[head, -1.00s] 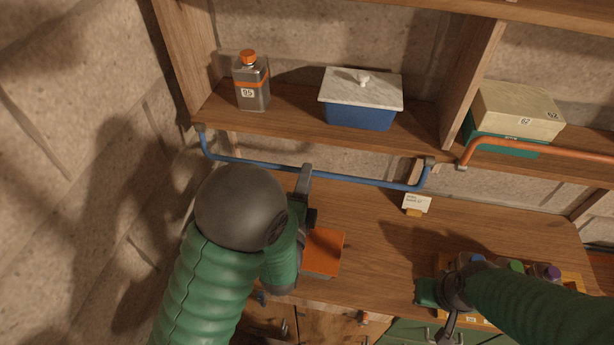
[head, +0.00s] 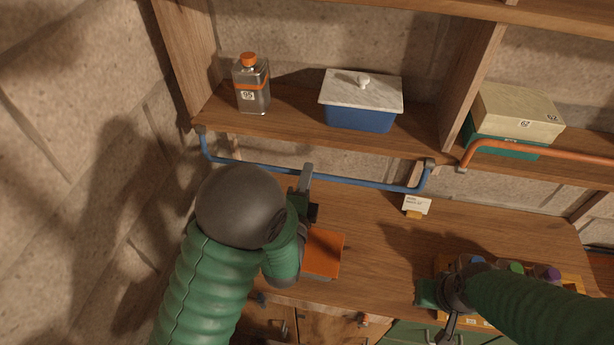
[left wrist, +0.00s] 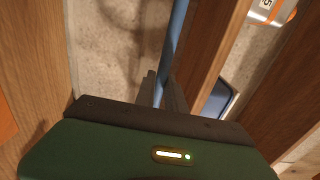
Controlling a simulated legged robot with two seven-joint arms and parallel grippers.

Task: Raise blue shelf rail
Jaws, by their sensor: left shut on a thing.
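The blue shelf rail (head: 370,181) runs along the front of the lower shelf, bent at both ends where it meets its brackets. My left gripper (head: 306,180) is shut on the rail, a little left of its middle. In the left wrist view, the rail (left wrist: 177,32) passes between the fingers of my left gripper (left wrist: 165,88). My left forearm hides part of the rail's surroundings. My right gripper (head: 449,322) is low at the right, by the crate; its finger opening is unclear.
On the shelf (head: 290,123) stand a grey bottle with an orange cap (head: 252,88) and a blue box with a marble lid (head: 360,112). A copper rail (head: 530,147) is at right. Below are an orange block (head: 324,252), a small card (head: 417,204) and a crate of bottles (head: 570,281).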

